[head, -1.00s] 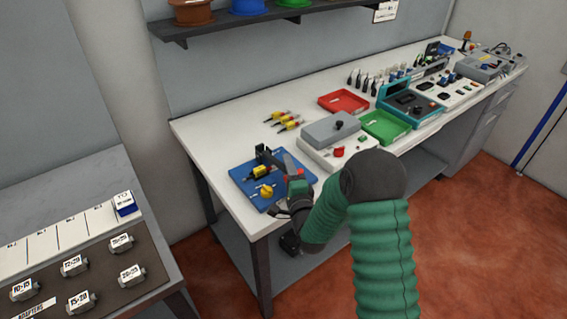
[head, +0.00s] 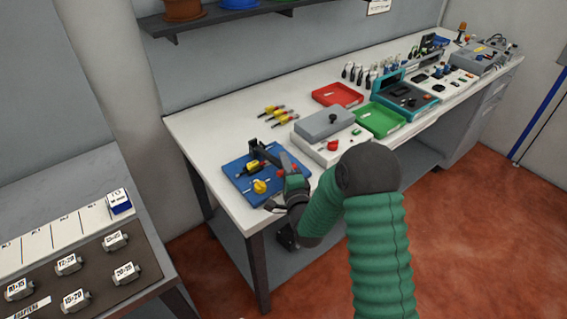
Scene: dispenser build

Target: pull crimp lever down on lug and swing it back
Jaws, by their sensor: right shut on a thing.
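The blue crimp board (head: 236,167) lies on the near left end of the white bench. The dark crimp lever (head: 270,153) runs from a black post at the back of the board toward my right gripper. My right gripper (head: 291,172) is at the right edge of the board, shut on the lever's end, which its jaws and wrist largely hide. A yellow-and-black piece (head: 254,168) sits under the lever. A yellow knob (head: 261,187) is at the front of the board. The lug itself is too small to make out. My left gripper is not in view.
A grey-and-white box (head: 324,124) with a red knob stands just right of the board. Several yellow-handled tools (head: 277,117) lie behind it. Red (head: 338,94) and green (head: 380,119) trays are farther along. An adapter panel (head: 90,262) is at lower left.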

